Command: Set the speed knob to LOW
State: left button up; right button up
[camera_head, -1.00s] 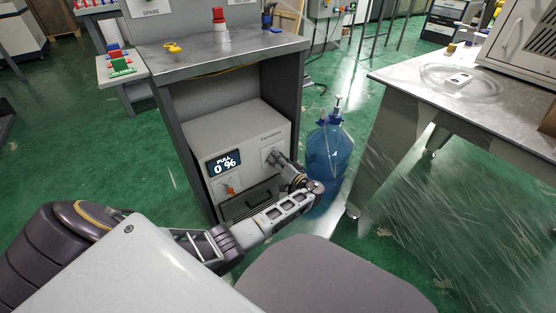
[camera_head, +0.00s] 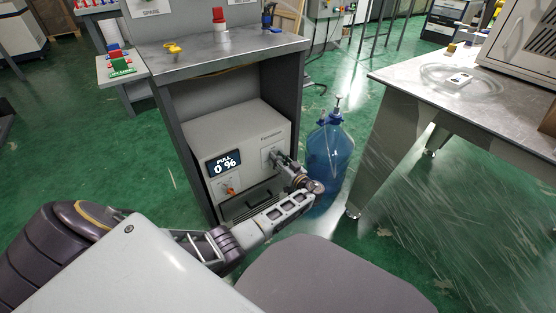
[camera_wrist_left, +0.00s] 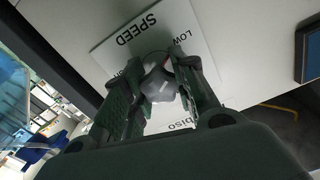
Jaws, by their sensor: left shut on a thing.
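The speed knob (camera_wrist_left: 160,86) is a grey round knob on a white label plate (camera_wrist_left: 122,48) marked SPEED. LOW is printed at the plate's upper right in the left wrist view; the opposite label is mostly hidden by a finger. My left gripper (camera_wrist_left: 156,90) is shut on the knob, one finger on each side. A thin red mark shows beside the knob near the right finger; its exact pointing is hard to tell.
An orange-red knob (camera_head: 230,190) and a dark handle (camera_head: 250,204) sit lower on the machine front. A blue water bottle (camera_head: 329,155) stands close to the right of my left arm. A metal bench (camera_head: 215,50) is above the machine; a table (camera_head: 420,85) stands at right.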

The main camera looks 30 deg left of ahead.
pick_arm(q)
jog(key=o, duration=1.1)
jog(key=shift+c, duration=0.2)
jog(key=v, duration=1.2)
jog(key=shift+s+f, duration=0.1)
